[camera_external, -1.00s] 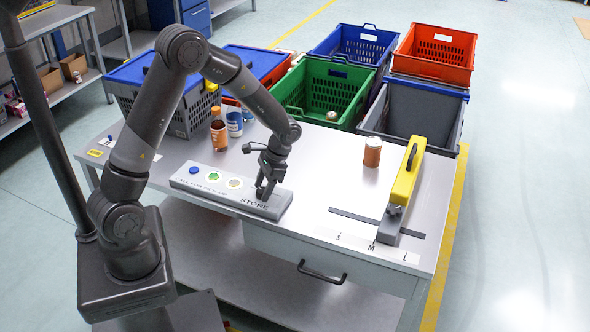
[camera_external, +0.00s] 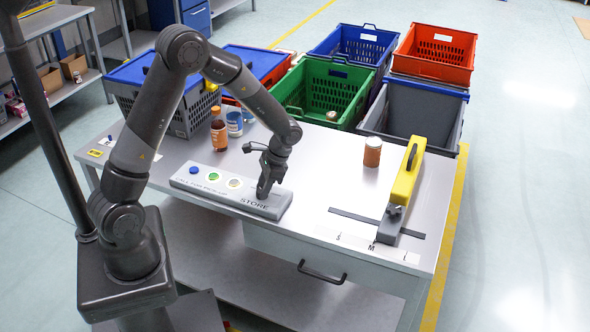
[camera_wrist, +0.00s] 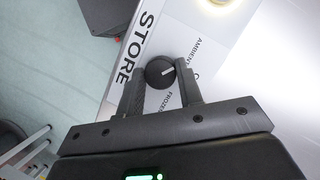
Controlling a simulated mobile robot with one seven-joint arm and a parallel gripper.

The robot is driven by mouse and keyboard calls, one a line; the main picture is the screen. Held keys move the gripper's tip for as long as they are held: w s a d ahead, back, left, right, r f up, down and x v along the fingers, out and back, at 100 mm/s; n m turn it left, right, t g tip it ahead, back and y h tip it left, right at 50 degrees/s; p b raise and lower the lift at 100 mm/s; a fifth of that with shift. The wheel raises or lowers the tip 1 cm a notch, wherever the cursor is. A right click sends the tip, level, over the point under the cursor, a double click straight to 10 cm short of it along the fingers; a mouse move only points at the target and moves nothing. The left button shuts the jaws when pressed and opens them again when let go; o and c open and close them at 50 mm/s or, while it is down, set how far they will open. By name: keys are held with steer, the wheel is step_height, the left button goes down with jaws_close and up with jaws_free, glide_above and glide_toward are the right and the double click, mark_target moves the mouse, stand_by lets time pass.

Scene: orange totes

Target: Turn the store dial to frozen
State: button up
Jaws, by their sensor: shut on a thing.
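The store dial (camera_wrist: 160,72) is a small round black knob with a white pointer line, on the panel (camera_external: 262,206) marked STORE. In the wrist view the pointer line points right and slightly up. The FROZEN label (camera_wrist: 164,100) is below the dial, the AMBIENT label (camera_wrist: 207,50) is up to the right, and a label between them is mostly hidden by a finger. My gripper (camera_wrist: 160,78) is shut on the dial, one finger on each side. In the outside view my gripper (camera_external: 264,190) points down at the panel's right end and hides the dial.
The panel also has a blue button (camera_external: 194,170), a green button (camera_external: 213,176) and a whitish one (camera_external: 234,183). A brown bottle (camera_external: 218,134), a jar (camera_external: 372,151) and a yellow-handled device (camera_external: 405,181) stand on the table. Several totes stand behind, including a green one (camera_external: 318,92).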

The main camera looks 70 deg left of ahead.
steer(key=m+y, duration=0.1)
steer(key=m, duration=0.4)
steer(key=shift+d+t+y, duration=0.1)
steer(key=shift+t+y, duration=0.3)
steer(key=m+y, duration=0.1)
steer(key=m, duration=0.1)
steer(key=m+t, duration=0.1)
steer(key=m, duration=0.2)
steer(key=shift+s+d+y, duration=0.1)
steer(key=shift+s+y, duration=0.05)
steer(key=shift+y, duration=0.25)
steer(key=m+t, duration=0.1)
steer(key=m, duration=0.2)
steer(key=m+t, duration=0.1)
steer(key=m, duration=0.2)
steer(key=shift+s+y, duration=0.15)
steer(key=shift+y, duration=0.15)
steer(key=m+t, duration=0.2)
steer(key=m, duration=0.3)
steer(key=shift+s, duration=0.1)
steer(key=shift+m+t, duration=0.3)
steer(key=o, duration=1)
